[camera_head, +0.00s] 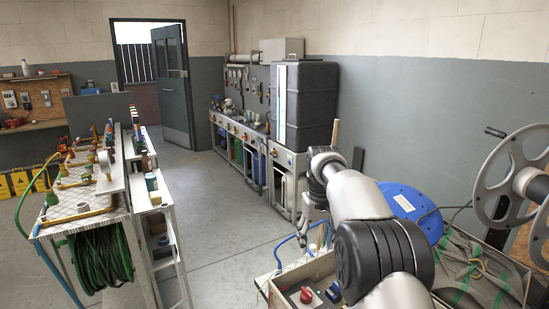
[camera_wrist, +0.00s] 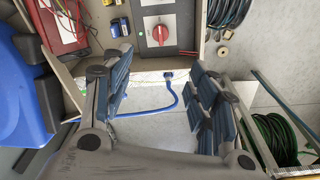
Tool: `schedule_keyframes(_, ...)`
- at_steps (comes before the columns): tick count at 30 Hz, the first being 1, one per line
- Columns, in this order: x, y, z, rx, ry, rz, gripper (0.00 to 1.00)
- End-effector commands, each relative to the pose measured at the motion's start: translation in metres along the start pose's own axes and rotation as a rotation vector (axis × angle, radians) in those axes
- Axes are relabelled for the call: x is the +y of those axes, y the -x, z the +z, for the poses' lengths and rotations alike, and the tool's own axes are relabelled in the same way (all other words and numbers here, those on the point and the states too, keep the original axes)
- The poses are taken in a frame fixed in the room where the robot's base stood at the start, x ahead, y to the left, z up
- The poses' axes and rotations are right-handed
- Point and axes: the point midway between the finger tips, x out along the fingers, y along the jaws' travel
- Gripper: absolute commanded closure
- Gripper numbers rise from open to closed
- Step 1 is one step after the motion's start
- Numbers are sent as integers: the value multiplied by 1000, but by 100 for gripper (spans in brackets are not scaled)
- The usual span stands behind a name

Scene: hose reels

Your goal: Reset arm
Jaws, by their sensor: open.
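My arm reaches forward from the lower right of the head view, over the right-hand workbench. My gripper (camera_head: 304,230) is small and partly hidden behind my arm there. In the wrist view my gripper (camera_wrist: 165,88) has its two padded fingers wide apart, with nothing between them. A blue hose (camera_wrist: 172,98) with a dark blue end shows in the gap, below and apart from the fingers. The box with a red rotary switch (camera_wrist: 160,33) lies beyond the fingertips; it also shows in the head view (camera_head: 304,296).
A blue disc (camera_head: 408,203) and a large grey reel (camera_head: 500,185) stand at right by my arm. A fittings table (camera_head: 75,205) with a coiled green hose (camera_head: 100,258) is at left. Workbenches (camera_head: 240,130) line the back wall. The middle floor (camera_head: 210,215) is clear.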

Motion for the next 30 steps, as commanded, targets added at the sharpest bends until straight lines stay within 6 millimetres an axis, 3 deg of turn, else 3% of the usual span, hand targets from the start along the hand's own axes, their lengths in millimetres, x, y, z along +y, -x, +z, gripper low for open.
schedule_keyframes(1,-1,24,12,17,-9,3,46)
schedule_keyframes(6,-5,80,55,62,-38,11,46)
schedule_keyframes(15,-19,144,160,144,-90,22,46)
schedule_keyframes(23,-36,156,266,214,-134,29,46)
schedule_keyframes(30,-52,132,360,277,-173,34,46)
